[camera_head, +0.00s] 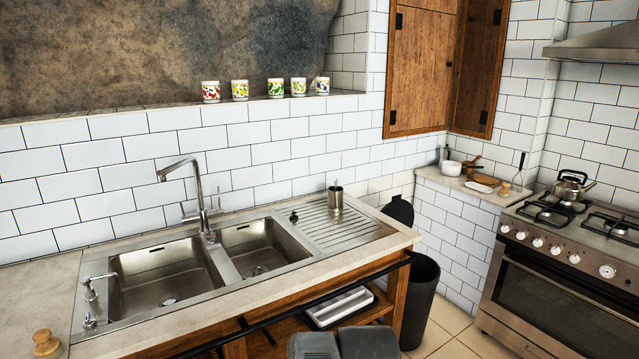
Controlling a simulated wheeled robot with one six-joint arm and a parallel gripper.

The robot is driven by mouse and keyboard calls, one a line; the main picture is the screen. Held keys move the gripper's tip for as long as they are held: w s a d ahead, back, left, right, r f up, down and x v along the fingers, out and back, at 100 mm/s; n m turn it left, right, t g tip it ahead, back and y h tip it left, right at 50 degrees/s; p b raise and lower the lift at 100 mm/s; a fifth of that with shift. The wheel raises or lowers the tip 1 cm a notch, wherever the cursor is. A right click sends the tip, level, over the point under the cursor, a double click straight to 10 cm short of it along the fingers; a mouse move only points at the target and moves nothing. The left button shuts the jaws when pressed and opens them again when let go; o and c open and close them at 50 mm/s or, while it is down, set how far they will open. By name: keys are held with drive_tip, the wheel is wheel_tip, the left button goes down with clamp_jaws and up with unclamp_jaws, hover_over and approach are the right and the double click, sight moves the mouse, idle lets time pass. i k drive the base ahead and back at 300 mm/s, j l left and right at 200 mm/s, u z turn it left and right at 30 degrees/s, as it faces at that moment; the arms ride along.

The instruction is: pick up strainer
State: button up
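I cannot make out a strainer for certain. A small dark object (294,216) stands on the back rim of the steel sink, beside the drainboard; it is too small to tell what it is. Round drain fittings show in the left basin (168,301) and the right basin (259,270). A metal cup (335,198) with thin items in it stands on the ribbed drainboard (350,232). Two dark grey blocks at the bottom edge look like parts of my own body. No gripper fingers show.
The faucet (203,205) rises behind the basins. A soap dispenser (90,288) and a wooden knob-shaped item (46,343) are at left. A dark bin (421,295) stands between the counter and stove (560,270). A white tray (338,307) lies on the lower shelf.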

sight(258, 270)
drive_tip(key=i+j, duration=0.1)
drive_tip(key=l, duration=0.2)
drive_tip(key=i+j+z, duration=0.1)
drive_tip(key=i, duration=0.7)
drive_tip(key=k+j+z, duration=0.15)
drive_tip(key=k, duration=0.2)
